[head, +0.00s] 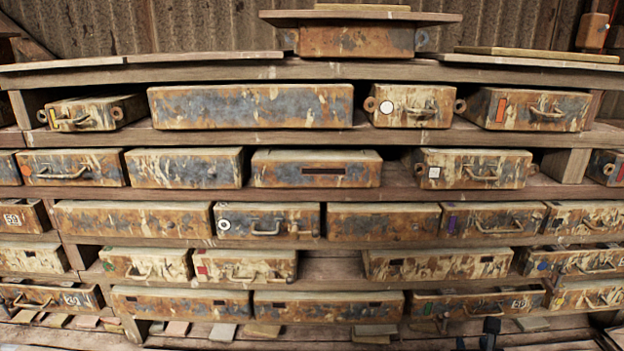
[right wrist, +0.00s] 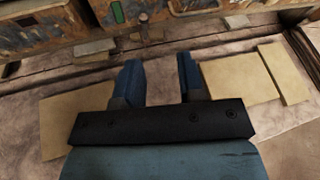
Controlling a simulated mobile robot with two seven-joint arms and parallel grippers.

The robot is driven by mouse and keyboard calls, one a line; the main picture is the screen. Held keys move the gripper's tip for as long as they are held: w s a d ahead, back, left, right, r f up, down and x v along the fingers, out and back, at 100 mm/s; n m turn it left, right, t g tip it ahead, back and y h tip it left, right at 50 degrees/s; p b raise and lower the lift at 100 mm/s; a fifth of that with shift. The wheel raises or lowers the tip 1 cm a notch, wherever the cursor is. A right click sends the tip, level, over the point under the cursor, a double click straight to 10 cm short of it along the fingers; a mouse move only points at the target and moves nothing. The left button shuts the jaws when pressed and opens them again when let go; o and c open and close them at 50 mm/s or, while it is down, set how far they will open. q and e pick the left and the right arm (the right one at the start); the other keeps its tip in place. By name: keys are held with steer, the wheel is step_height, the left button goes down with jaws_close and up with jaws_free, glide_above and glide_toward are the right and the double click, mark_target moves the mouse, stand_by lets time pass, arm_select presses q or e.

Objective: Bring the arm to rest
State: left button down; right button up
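My right gripper (head: 478,337) shows as a small dark shape at the bottom edge of the head view, right of centre, in front of the lowest shelf. In the right wrist view its two blue fingers (right wrist: 160,72) stand apart, with nothing between them but bare wooden board. It is open and empty. The rest of the right arm is below the head view. My left gripper is in neither view.
Wooden shelves (head: 400,178) filled with rusty metal boxes, such as a long one (head: 250,106), stand ahead. Pale flat tiles (right wrist: 238,80) lie on the boards either side of the right gripper. A box with a green mark (right wrist: 118,14) is just beyond.

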steer(key=s+a+f+n+t+y, duration=0.25)
steer(key=s+a+n, duration=0.2)
steer(key=n, duration=0.75)
steer(key=s+a+f+n+t+y, duration=0.2)
steer(key=s+a+n+t+y, duration=0.3)
steer(key=n, duration=0.8)
steer(key=s+a+f+n+g, duration=0.2)
steer(key=s+f+n+g, duration=0.3)
steer(key=f+n, duration=0.2)
steer(key=s+a+f+n+g, duration=0.2)
steer(key=s+f+n+g, duration=0.3)
steer(key=f+n, duration=0.3)
steer(key=shift+s+a, duration=0.4)
steer(key=shift+s, duration=0.1)
steer(key=shift+y, duration=0.25)
